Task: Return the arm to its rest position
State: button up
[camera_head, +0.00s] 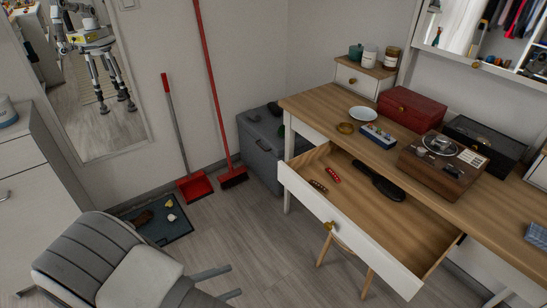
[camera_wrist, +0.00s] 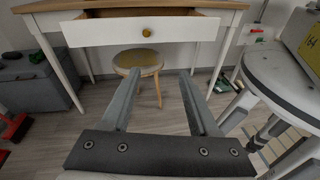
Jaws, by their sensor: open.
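My gripper (camera_wrist: 158,76) shows in the wrist view with its two grey fingers spread apart and nothing between them. It faces the front of the desk (camera_wrist: 215,4) and points toward the open drawer (camera_wrist: 105,32) and the stool (camera_wrist: 138,60) under it. The fingers appear clear of the drawer and the stool. My gripper and arm are not directly visible in the head view; a mirror (camera_head: 85,110) there reflects part of a robot. The drawer also shows in the head view (camera_head: 345,229), pulled out, holding a black brush (camera_head: 378,182) and small red items (camera_head: 333,174).
A grey chair (camera_head: 90,255) stands at the lower left. A grey chest (camera_head: 262,150), a red broom (camera_head: 232,178) and a dustpan (camera_head: 194,187) are by the wall. The desktop holds boxes and a record player (camera_head: 440,165). Floor (camera_head: 235,235) between chair and desk is clear.

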jog(key=w+d+r+m+g+y, duration=0.2)
jog(key=d+r+m+g+y, duration=0.2)
jog(key=d+r+m, duration=0.3)
jog(key=w+d+r+m+g+y, duration=0.2)
jog(key=d+r+m+g+y, duration=0.15)
jog(key=d+r, duration=0.4)
jog(key=s+d+r+m+t+y, duration=0.65)
jog(key=d+r+m, duration=0.5)
jog(key=r, duration=0.25)
notch_tip(320, 180, up, 16)
jog(key=p, duration=1.6)
jog(key=shift+s+a+f+m+g+y, duration=0.2)
jog(key=shift+s+a+m+g+y, duration=0.1)
jog(key=shift+a+g, duration=0.15)
jog(key=shift+c, duration=0.9)
